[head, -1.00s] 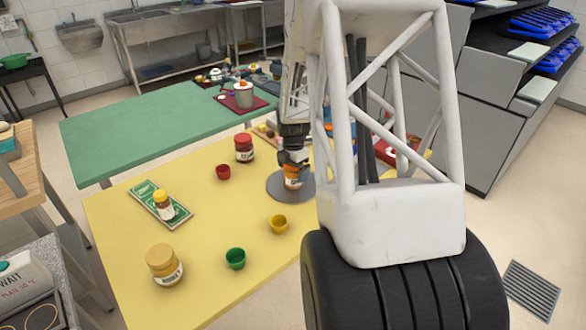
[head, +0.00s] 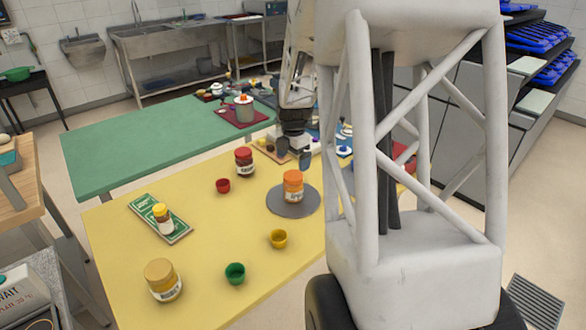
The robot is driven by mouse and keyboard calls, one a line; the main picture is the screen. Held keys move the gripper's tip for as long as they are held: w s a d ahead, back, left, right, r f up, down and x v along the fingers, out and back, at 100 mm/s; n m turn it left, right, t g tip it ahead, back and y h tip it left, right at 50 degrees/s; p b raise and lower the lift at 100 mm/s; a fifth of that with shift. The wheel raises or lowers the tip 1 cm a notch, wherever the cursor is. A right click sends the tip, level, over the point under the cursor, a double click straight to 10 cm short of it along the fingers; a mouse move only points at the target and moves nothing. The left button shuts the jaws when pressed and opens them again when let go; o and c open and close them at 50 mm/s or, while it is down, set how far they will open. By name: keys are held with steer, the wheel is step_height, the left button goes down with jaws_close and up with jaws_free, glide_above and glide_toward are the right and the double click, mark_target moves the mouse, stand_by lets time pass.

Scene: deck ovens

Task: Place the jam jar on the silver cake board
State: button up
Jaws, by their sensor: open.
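An orange-lidded jar (head: 293,186), which looks like the jam jar, stands upright on the round grey cake board (head: 283,209) on the yellow table. Its label is too small to read. My gripper (head: 294,158) is open, above and behind the jar in the picture, and apart from it. A red-lidded jar (head: 244,161) stands on the table to the left of the board.
A large yellow-lidded jar (head: 162,280) and a small one (head: 163,218) on a green card (head: 176,231) stand at left. Red (head: 223,185), yellow (head: 278,239) and green (head: 235,273) cups stand between. A green table (head: 130,145) adjoins behind.

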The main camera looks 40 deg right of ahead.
steer(key=shift+r, duration=1.1)
steer(key=shift+a+r, duration=0.1)
steer(key=shift+a, duration=0.05)
steer(key=s+a+r+m, duration=0.3)
steer(key=a, duration=0.4)
steer(key=s+a+r+m+t, duration=0.1)
steer(key=s+a+r+m, duration=0.25)
steer(key=a, duration=0.35)
steer(key=s+a+r+m, duration=0.2)
steer(key=a+r, duration=0.2)
steer(key=a, duration=0.3)
steer(key=s+a+r+m+t, duration=0.1)
steer(key=s+a+m, duration=0.8)
steer(key=s+a, duration=0.6)
steer(key=shift+s+m+t, duration=0.3)
steer(key=shift+s+m, duration=0.05)
steer(key=shift+s, duration=0.9)
